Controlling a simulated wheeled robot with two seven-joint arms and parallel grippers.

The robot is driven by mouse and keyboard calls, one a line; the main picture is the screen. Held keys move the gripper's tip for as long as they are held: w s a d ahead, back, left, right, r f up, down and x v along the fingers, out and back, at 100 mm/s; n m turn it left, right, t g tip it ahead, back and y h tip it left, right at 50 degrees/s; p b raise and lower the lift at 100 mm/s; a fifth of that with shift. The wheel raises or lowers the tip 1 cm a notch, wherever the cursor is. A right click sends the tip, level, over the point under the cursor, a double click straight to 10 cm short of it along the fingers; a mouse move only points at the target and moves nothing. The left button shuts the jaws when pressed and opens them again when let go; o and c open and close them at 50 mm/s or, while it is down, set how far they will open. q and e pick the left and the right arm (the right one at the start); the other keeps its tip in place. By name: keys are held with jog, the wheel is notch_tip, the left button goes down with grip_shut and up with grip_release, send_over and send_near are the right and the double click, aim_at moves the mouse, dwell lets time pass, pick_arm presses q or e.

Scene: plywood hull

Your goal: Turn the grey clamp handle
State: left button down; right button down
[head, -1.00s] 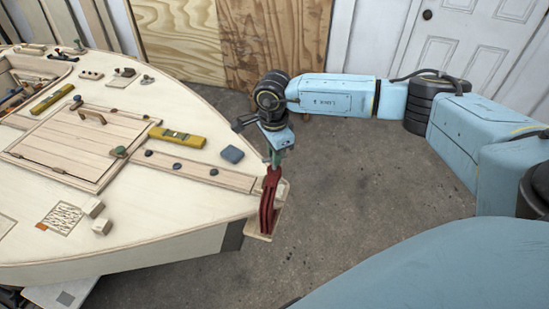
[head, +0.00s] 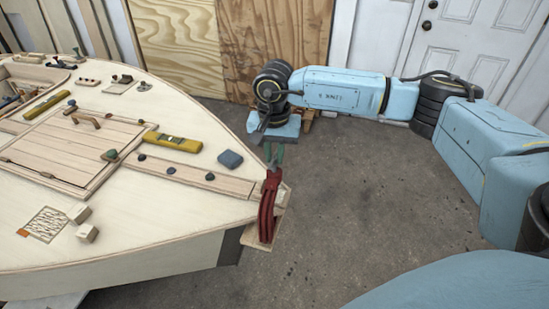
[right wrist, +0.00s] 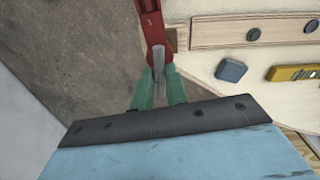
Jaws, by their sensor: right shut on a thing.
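The red clamp (head: 267,210) stands at the pointed end of the plywood hull, over its edge. It also shows at the top of the right wrist view (right wrist: 151,24). The grey clamp handle (right wrist: 159,62) sticks out of the clamp toward my right gripper. In the head view the fingers mostly hide the handle. My left gripper is not in view.
The pale hull deck (head: 150,210) fills the left. On it lie a blue block (head: 230,159), a yellow level (head: 172,142), a hatch with a handle (head: 75,150) and small wooden blocks (head: 87,233). The concrete floor (head: 350,200) right of the hull is clear.

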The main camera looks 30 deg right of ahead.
aim_at(275, 158)
jog(key=n, duration=0.1)
jog(key=n+b, duration=0.1)
jog(key=n, duration=0.1)
jog(key=shift+s+f, duration=0.25)
jog(key=shift+f, duration=0.1)
jog(key=shift+w+r+n+b, duration=0.1)
jog(key=shift+r+n+b, duration=0.05)
jog(key=shift+n+b, duration=0.2)
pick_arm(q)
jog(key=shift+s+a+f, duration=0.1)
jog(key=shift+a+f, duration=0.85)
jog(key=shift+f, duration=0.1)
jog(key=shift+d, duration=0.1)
pick_arm(e)
jog(key=c, duration=1.7)
grip_release()
jog(key=shift+d, duration=0.1)
jog(key=o, duration=0.4)
jog(key=shift+w, duration=0.1)
jog(key=shift+c, duration=0.2)
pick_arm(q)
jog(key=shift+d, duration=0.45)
pick_arm(e)
jog(key=shift+r, duration=0.1)
